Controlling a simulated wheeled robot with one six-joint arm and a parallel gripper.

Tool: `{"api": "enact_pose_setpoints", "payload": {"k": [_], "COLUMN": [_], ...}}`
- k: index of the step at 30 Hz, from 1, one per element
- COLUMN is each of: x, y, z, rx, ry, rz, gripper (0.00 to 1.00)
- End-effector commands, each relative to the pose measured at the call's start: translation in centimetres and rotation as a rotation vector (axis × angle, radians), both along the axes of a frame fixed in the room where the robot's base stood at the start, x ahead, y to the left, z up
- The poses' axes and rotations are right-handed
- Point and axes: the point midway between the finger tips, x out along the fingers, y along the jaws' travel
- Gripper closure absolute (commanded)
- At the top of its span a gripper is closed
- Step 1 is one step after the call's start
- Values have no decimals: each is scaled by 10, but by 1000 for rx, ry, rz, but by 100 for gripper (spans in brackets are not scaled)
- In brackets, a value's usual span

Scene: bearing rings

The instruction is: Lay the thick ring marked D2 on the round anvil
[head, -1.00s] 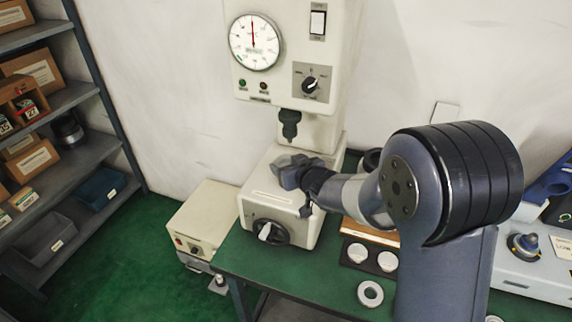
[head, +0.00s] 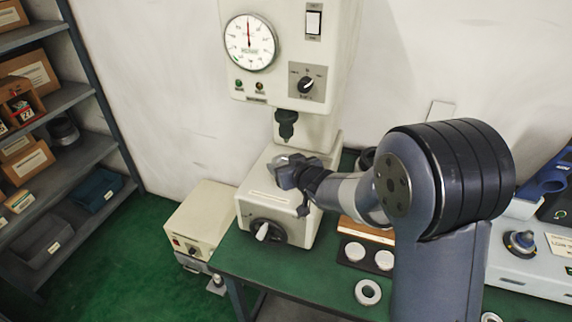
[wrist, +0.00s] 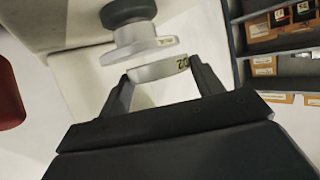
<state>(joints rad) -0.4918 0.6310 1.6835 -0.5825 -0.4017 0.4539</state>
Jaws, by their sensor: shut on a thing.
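The thick ring marked D2 (wrist: 160,69) is pale metal and sits between the two fingers of my gripper (wrist: 158,82) in the wrist view, which looks upside down. My gripper is shut on it. The round anvil (wrist: 143,50) is a pale disc on a short stem, right beside the ring in that view. A narrow pale strip shows between them, so they look slightly apart. In the head view my gripper (head: 292,171) is below the tester's dark spindle (head: 286,124). There the ring and the anvil are hidden.
The bench tester (head: 277,210) has a dial (head: 249,42) above and a dark knob (head: 264,231) in front. A dark tray (head: 368,268) holds two pale discs. Another ring (head: 368,292) lies on the green bench. A shelf (head: 75,155) with boxes stands left.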

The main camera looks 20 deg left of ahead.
Motion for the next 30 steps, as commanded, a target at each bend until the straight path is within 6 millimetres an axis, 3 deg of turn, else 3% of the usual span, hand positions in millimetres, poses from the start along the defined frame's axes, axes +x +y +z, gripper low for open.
{"api": "enact_pose_setpoints", "payload": {"k": [13, 28, 29, 30], "x": [0, 0, 1, 0], "y": [0, 0, 0, 0], "z": [1, -11, -10, -9], "rx": [2, 2, 2, 2], "ry": [-2, -2, -2, -2], "rz": [0, 0, 0, 0], "gripper": [71, 71, 35, 32]}}
